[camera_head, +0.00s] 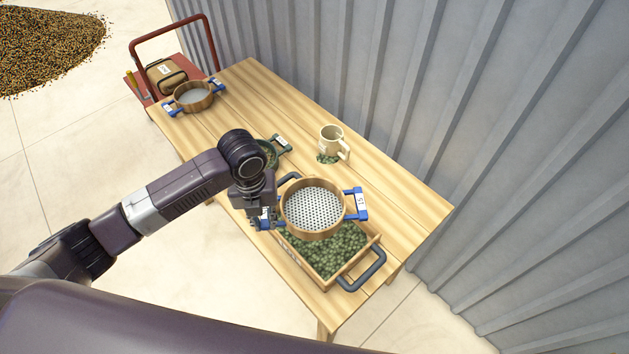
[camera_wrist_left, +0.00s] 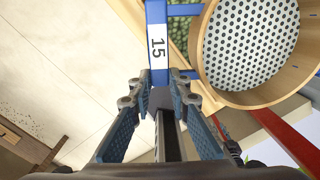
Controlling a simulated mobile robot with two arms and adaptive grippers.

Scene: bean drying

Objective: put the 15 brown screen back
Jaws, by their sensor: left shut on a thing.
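The brown wooden screen with a perforated metal bottom (camera_head: 313,208) and blue handles is held over the near end of the table. It overlaps the tray of green beans (camera_head: 376,239) in the head view, apparently above it. My left gripper (camera_head: 266,221) is shut on its left blue handle. In the left wrist view, my gripper (camera_wrist_left: 160,90) is at the blue handle beside the white label 15 (camera_wrist_left: 158,47), and the round screen (camera_wrist_left: 250,40) shows at upper right. My right gripper is not in view.
A cream mug (camera_head: 332,140) stands near the table's back edge with green beans beside it. Another blue-handled screen (camera_head: 193,96) sits at the far end, near a red cart (camera_head: 203,62). A grey corrugated wall (camera_head: 430,100) runs behind.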

